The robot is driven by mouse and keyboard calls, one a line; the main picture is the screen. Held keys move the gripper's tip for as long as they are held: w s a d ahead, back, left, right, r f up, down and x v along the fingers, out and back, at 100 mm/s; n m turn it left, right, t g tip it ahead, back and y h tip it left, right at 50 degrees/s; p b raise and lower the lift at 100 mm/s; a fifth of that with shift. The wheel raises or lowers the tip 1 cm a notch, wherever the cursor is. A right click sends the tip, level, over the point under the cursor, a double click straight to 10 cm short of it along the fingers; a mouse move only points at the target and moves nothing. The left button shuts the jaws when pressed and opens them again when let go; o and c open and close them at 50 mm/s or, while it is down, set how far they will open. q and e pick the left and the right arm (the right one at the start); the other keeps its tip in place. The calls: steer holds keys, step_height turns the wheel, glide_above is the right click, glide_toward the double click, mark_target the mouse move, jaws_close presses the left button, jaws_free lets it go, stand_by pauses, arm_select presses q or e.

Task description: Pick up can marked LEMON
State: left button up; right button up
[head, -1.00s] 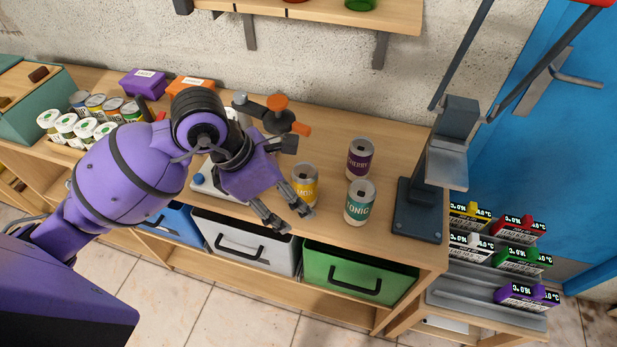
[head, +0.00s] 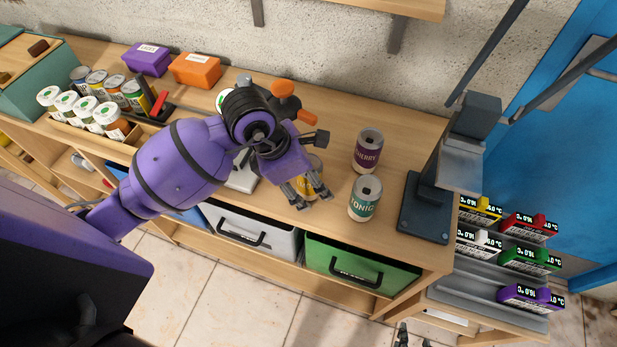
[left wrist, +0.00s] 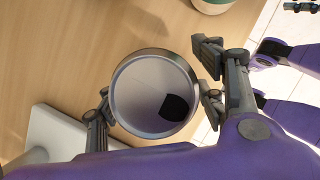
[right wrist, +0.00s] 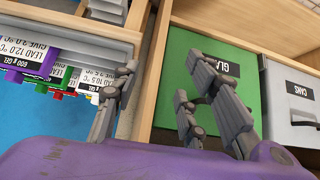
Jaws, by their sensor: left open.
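The can marked LEMON (head: 317,168) is yellow with a grey top and stands on the bench, mostly hidden behind my left gripper (head: 314,199) in the head view; its label is covered now. In the left wrist view the can's round metal top (left wrist: 150,88) lies between the fingers of my left gripper (left wrist: 157,84). The fingers are open on either side of it; I cannot tell whether they touch it. My right gripper (right wrist: 155,85) is open and empty in the right wrist view, below the bench front by the green bin.
A teal TONIC can (head: 365,199) and a purple CHERRY can (head: 367,151) stand just right of the LEMON can. A dark press-like stand (head: 424,207) is further right. Grey (head: 250,232) and green (head: 360,265) bins sit under the benchtop. Cans in a rack (head: 90,112) stand left.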

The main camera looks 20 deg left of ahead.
arm_select(q)
steer(key=shift+f, duration=0.1)
steer(key=shift+c, duration=0.3)
steer(key=c, duration=0.8)
steer(key=shift+o, duration=0.2)
arm_select(e)
steer(key=shift+w+a+r, duration=0.3)
steer(key=shift+w+r, duration=0.05)
steer(key=shift+w, duration=0.25)
arm_select(q)
steer(key=shift+w, duration=0.1)
arm_select(e)
steer(key=shift+s, duration=0.1)
